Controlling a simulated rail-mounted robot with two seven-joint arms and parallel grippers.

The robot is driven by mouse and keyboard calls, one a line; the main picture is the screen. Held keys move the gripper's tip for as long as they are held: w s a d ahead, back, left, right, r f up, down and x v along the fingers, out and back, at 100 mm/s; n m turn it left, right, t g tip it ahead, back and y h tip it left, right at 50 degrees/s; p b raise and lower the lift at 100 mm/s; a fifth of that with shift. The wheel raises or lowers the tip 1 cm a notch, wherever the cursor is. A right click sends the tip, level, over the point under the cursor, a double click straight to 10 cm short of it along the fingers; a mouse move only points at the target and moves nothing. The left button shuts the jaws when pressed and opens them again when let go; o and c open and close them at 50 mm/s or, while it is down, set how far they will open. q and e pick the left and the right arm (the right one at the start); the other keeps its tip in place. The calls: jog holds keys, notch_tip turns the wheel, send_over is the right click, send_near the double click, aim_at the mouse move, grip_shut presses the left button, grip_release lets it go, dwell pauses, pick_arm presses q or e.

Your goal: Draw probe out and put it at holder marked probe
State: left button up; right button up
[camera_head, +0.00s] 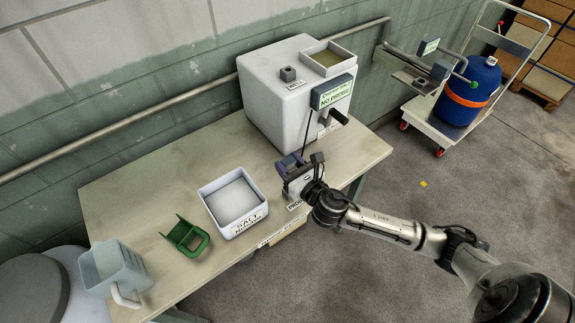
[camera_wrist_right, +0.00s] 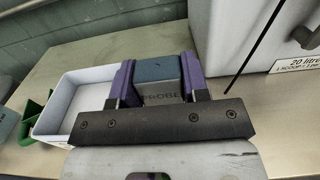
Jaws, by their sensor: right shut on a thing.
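My right gripper (camera_head: 289,164) is at the table's front edge, in front of the white machine. In the right wrist view its two purple fingers (camera_wrist_right: 157,62) are shut on a blue-grey block, which I take to be the probe's head (camera_wrist_right: 156,71). A grey face lettered PROBE (camera_wrist_right: 165,98) shows just below the block; I cannot tell whether the probe touches it. In the head view a label, partly hidden by my gripper, sits at the table edge (camera_head: 295,206). A thin dark line (camera_head: 306,135) runs from the machine's display toward the gripper. My left gripper is not in view.
The white machine (camera_head: 275,95) with its green-lit display (camera_head: 332,92) stands behind my gripper. A white salt tray (camera_head: 233,203), a green scoop holder (camera_head: 186,236) and a grey jug (camera_head: 115,268) are to the left. A blue drum (camera_head: 468,93) stands on a trolley at right.

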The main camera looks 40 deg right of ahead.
jog(key=shift+s+f, duration=0.1)
jog(key=shift+s, duration=0.15)
jog(key=shift+p, duration=0.4)
jog(key=shift+f+b, duration=0.7)
jog(key=shift+f, duration=0.2)
jog(key=shift+f+b, duration=1.3)
jog(key=shift+f, duration=0.65)
pick_arm(q)
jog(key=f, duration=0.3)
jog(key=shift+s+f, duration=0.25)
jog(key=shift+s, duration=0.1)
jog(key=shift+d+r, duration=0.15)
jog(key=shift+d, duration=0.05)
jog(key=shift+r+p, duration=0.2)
jog(key=shift+p, duration=0.1)
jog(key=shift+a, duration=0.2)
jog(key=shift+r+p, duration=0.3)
